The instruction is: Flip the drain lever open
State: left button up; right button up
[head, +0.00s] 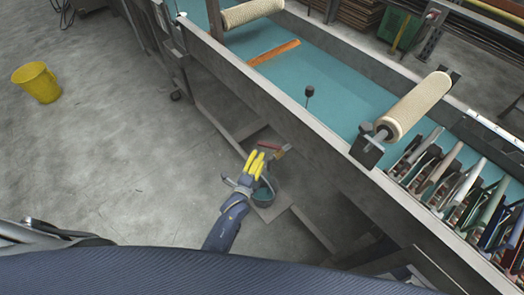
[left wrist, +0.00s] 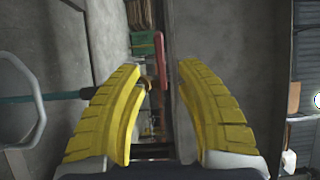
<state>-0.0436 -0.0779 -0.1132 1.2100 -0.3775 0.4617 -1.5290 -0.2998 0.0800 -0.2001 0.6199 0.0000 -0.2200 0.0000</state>
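My left gripper (head: 255,159) reaches down beside the near side of the trough, with yellow fingers. In the left wrist view its fingers (left wrist: 158,78) stand apart with nothing held between them. A small red piece (head: 268,146), possibly the drain lever, shows just past the fingertips under the trough. In the left wrist view a narrow upright red piece (left wrist: 160,60) appears in the gap between the fingertips, and I cannot tell how far beyond them it is. A bucket (head: 264,196) stands below the gripper, partly hidden by it. My right gripper is not in view.
The long trough (head: 300,118) with a teal bed crosses the scene. On it are a cream roller (head: 415,105), a dark knob on a stalk (head: 309,91) and an orange bar (head: 274,53). A yellow bucket (head: 38,82) stands on open floor at left.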

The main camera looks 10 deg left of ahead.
pick_arm(q)
jog(key=shift+v, duration=1.8)
